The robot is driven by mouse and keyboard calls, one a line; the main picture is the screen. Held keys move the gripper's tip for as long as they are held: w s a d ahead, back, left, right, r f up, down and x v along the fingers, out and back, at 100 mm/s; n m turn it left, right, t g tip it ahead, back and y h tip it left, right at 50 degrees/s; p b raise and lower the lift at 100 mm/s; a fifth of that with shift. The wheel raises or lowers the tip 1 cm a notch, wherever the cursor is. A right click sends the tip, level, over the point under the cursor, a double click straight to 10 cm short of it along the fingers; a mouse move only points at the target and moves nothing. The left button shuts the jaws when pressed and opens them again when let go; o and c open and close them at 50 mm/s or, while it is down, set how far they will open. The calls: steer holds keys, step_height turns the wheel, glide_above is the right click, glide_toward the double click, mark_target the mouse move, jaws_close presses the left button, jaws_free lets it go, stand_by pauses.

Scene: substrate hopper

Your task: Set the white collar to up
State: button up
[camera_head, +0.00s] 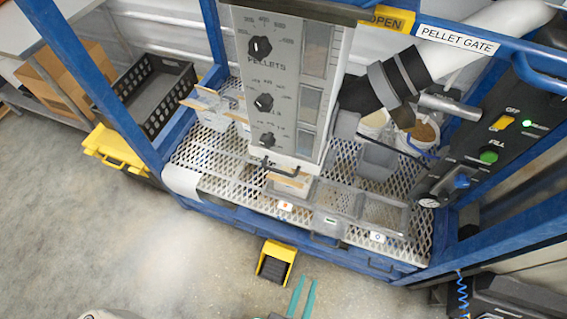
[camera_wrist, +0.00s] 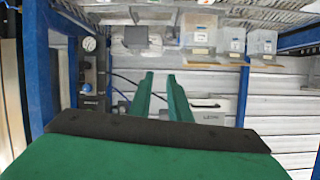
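A white pipe (camera_head: 480,48) slants down from the upper right beside the PELLET GATE sign (camera_head: 457,40). A black sleeve (camera_head: 410,70) and a grey ring (camera_head: 381,86) surround its lower end, and a grey handle-like bar (camera_head: 449,105) sticks out below. I cannot tell for certain which part is the white collar, nor its setting. My gripper (camera_head: 304,281) is at the bottom of the head view, low in front of the rack and well away from the pipe. Its green fingers, also in the wrist view (camera_wrist: 158,78), are apart with nothing between them.
A dial panel (camera_head: 278,85) stands in the middle of the blue-framed rack. A control panel (camera_head: 490,150) with switches is at the right. Clear bins (camera_head: 384,214) sit on the mesh shelf (camera_head: 215,160). A yellow pedal (camera_head: 276,262) lies on the floor; open floor is left.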

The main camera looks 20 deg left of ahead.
steer(key=w+f+m+g, duration=0.2)
steer(key=w+f, duration=0.2)
steer(key=f, duration=0.4)
steer(key=n+g+y, duration=0.5)
steer(key=n+y, duration=0.1)
steer(key=y, duration=1.4)
glide_toward(280, 171)
steer(key=x, duration=0.9)
steer(key=shift+w+a+f, duration=0.2)
steer(key=shift+a, duration=0.2)
jaws_close()
